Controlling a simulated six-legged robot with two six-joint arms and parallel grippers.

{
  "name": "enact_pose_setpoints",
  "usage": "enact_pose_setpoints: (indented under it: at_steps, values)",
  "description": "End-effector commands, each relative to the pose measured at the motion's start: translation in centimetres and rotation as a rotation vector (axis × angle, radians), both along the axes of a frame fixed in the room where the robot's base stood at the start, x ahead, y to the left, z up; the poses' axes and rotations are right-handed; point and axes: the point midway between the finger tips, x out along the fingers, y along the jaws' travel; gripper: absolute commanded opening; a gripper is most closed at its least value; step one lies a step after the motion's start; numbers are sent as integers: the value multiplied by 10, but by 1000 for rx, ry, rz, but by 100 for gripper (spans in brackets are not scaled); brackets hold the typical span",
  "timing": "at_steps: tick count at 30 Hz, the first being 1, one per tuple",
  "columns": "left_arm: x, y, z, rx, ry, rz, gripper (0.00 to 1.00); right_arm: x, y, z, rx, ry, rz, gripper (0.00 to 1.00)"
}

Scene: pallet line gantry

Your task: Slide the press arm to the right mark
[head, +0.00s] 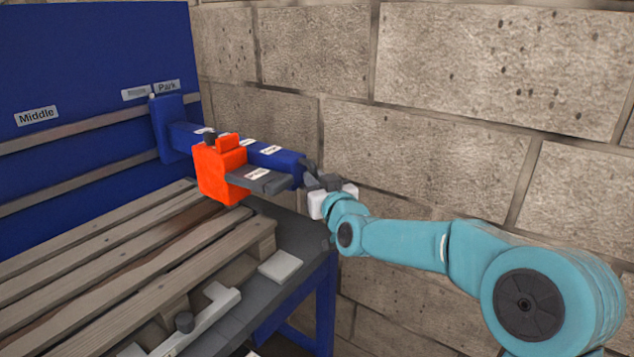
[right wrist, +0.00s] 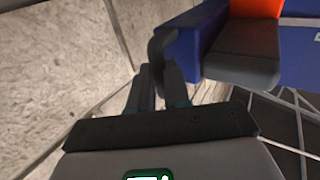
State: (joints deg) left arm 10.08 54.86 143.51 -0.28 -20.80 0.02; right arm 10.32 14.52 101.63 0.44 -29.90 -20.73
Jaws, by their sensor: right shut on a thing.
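The blue press arm (head: 283,160) juts from a blue carriage (head: 172,125) on the rails of the blue back panel. An orange block (head: 220,170) with a dark grey pad sits on it. The carriage's top stands just under a small label (head: 136,93), too blurred to read, and the Park label (head: 167,87). My right gripper (head: 315,176) is at the arm's free end, shut on its dark handle (right wrist: 158,58), which shows between the fingers (right wrist: 158,85) in the right wrist view. My left gripper is not in view.
A Middle label (head: 37,115) is farther left on the panel. A slatted wooden pallet (head: 110,240) lies below the press arm on a dark table (head: 310,235). A stone block wall (head: 450,120) rises close on the right. A light clamp-like bar (head: 205,315) lies at the table's front.

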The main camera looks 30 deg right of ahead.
Motion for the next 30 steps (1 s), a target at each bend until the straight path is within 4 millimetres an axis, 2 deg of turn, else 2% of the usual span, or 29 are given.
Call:
enact_pose_setpoints:
  at_steps: [3, 4, 6, 15, 19, 23, 30]
  values:
    - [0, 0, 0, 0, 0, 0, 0, 1, -2, 0, -1, -1, 0, 0]
    - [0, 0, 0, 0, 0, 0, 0, 1, -2, 0, -1, -1, -1, 20]
    - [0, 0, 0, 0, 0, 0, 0, 1, -2, 0, -1, -1, -1, 42]
    - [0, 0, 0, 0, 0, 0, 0, -1, -2, 0, 0, -1, -1, 42]
    - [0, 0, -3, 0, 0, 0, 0, -12, 0, 0, 0, -2, -1, 42]
    - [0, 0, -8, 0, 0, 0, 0, -39, 6, 0, 0, -3, -2, 42]
    - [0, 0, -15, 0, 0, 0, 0, -104, 18, 0, -1, -4, -2, 42]
